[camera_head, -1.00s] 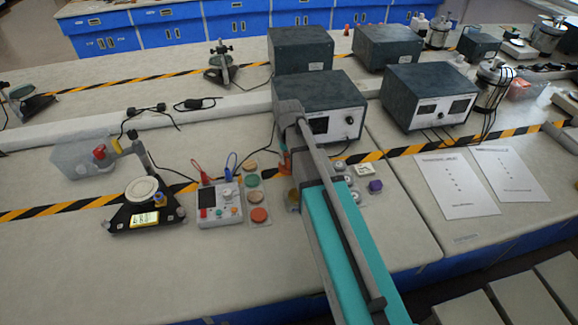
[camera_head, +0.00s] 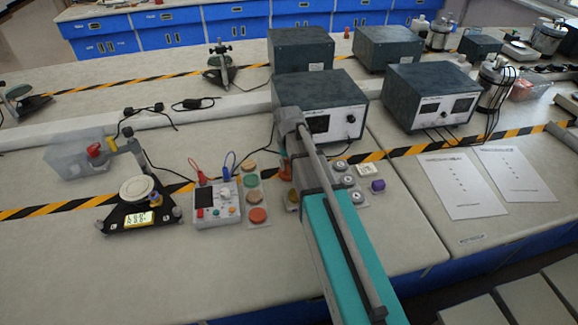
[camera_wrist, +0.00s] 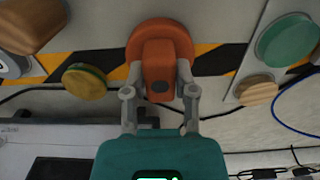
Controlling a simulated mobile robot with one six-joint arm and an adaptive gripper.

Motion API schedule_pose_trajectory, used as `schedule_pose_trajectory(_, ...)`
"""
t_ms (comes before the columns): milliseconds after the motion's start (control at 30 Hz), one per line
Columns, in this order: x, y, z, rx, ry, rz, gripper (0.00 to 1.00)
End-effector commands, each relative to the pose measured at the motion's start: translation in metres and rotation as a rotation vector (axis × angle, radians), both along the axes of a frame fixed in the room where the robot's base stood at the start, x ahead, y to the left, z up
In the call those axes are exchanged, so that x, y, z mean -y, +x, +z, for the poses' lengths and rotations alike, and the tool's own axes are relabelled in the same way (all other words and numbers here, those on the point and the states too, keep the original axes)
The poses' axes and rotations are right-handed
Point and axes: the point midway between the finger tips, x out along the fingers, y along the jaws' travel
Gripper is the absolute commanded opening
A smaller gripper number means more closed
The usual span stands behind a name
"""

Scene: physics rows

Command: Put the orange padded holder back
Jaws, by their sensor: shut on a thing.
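The orange padded holder (camera_wrist: 160,50) is a rounded orange piece with a raised block in front, at the top middle of the wrist view. My gripper (camera_wrist: 160,82) has its two grey fingers closed on the sides of that block. In the head view, a small orange part of the holder (camera_head: 285,167) shows just left of my arm, in front of a dark instrument box. My arm hides most of the holder and gripper there. I cannot tell whether the holder touches the table.
A strip with coloured discs (camera_head: 257,215) lies left of my arm, beside a meter (camera_head: 217,205). Grey discs (camera_head: 347,181) and a purple piece (camera_head: 378,186) lie to the right. An instrument box (camera_head: 338,108) stands behind. The front left table is clear.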

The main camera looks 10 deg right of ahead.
Motion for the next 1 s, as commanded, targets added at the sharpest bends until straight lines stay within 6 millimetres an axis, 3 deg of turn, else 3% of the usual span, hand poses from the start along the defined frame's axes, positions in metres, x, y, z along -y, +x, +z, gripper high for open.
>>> schedule_pose_trajectory(267, -0.0002, 0.0000, -0.0035, 0.000, 0.000, 0.000, 0.00)
schedule_pose_trajectory(300, -0.0002, 0.0000, -0.0035, 0.000, 0.000, 0.000, 0.38)
schedule_pose_trajectory(500, -0.0003, 0.0000, -0.0026, 0.000, 0.000, 0.000, 0.70)
schedule_pose_trajectory(1000, -0.0006, 0.0000, 0.0002, 0.000, 0.000, 0.001, 0.70)
